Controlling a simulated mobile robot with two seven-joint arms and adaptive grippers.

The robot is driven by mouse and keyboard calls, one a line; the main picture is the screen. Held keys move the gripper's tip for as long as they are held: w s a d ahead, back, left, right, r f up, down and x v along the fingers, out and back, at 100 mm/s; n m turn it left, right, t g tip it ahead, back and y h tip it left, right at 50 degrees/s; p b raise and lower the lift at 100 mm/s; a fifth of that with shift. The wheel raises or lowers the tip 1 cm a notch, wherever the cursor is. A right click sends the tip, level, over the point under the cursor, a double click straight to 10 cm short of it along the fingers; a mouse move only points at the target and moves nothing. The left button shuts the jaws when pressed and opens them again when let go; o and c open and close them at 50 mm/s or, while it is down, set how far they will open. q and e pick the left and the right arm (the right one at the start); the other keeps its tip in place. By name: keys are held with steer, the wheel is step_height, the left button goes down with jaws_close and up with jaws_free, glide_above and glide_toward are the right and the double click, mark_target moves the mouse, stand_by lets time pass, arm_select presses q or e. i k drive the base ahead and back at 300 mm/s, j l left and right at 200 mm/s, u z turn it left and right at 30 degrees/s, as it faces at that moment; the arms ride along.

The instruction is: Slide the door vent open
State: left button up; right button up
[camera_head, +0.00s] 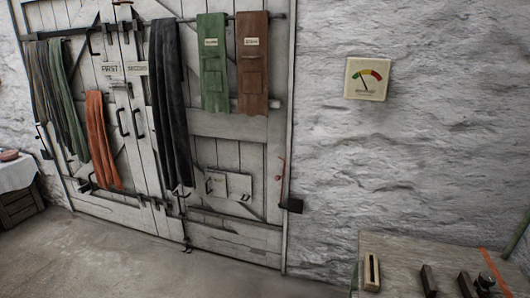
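A large pale plank double door (205,230) stands in the left half of the head view. Low on its right leaf is a small pale panel (229,187) with a dark handle and small fittings, which looks like the vent. It is too small to tell whether it is open or shut. A thin red lever-like piece (281,168) is at the door's right edge. Neither of my grippers is in view.
Dark cloths (168,100), an orange cloth (101,140) and green and brown hangings hang over the door. A bench (403,252) with tools stands at lower right. The floor (120,262) before the door is clear.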

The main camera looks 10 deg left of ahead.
mark_target(215, 183)
steer(key=i+j+u, duration=0.1)
steer(key=i+u, duration=0.35)
steer(key=i, duration=0.15)
steer(key=i+l+u, duration=0.15)
steer(key=i+u, duration=0.3)
steer(key=i, duration=0.15)
steer(key=i+j+u, duration=0.1)
steer(key=i+u, duration=0.3)
steer(key=i, duration=0.25)
steer(key=i+l+u, duration=0.1)
steer(key=i+u, duration=0.3)
steer(key=i, duration=0.2)
